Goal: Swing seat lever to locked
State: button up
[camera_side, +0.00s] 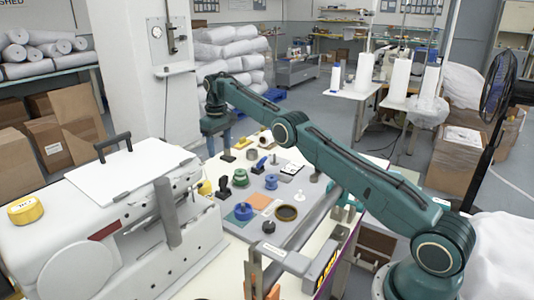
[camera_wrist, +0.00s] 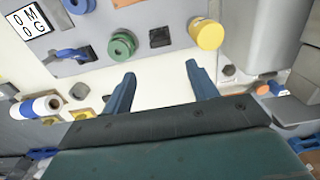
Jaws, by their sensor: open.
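A small blue-handled lever (camera_side: 260,164) on the grey panel is likely the seat lever. In the wrist view a blue lever (camera_wrist: 72,53) lies at a slant near the upper left, beside a green round knob (camera_wrist: 122,45). I cannot tell its locked mark or exact setting. My gripper (camera_side: 228,156) points down over the far left edge of the panel, apart from the lever. In the wrist view my gripper (camera_wrist: 158,80) shows two blue fingers spread wide with nothing between them.
The grey panel (camera_side: 310,200) carries several knobs and fittings, including a yellow cylinder (camera_wrist: 208,35) and a blue knob (camera_side: 243,211). A large white machine (camera_side: 130,215) stands to the left. A white-and-blue roll (camera_wrist: 35,107) lies at left in the wrist view.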

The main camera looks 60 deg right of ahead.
jog(key=shift+r, duration=0.3)
jog(key=c, duration=0.7)
jog(key=shift+w+d+m, duration=0.1)
jog(key=shift+d+m, duration=0.05)
jog(key=shift+m, duration=0.25)
grip_shut()
jog(key=s+f+m+t, duration=0.1)
jog(key=s+m+t, duration=0.1)
jog(key=s+m, duration=0.4)
jog(key=s+f+m+t, duration=0.2)
jog(key=s+m, duration=0.4)
jog(key=m, duration=0.5)
jog(key=shift+a+f+t, duration=0.2)
jog(key=shift+f+t, duration=0.05)
jog(key=shift+t, duration=0.25)
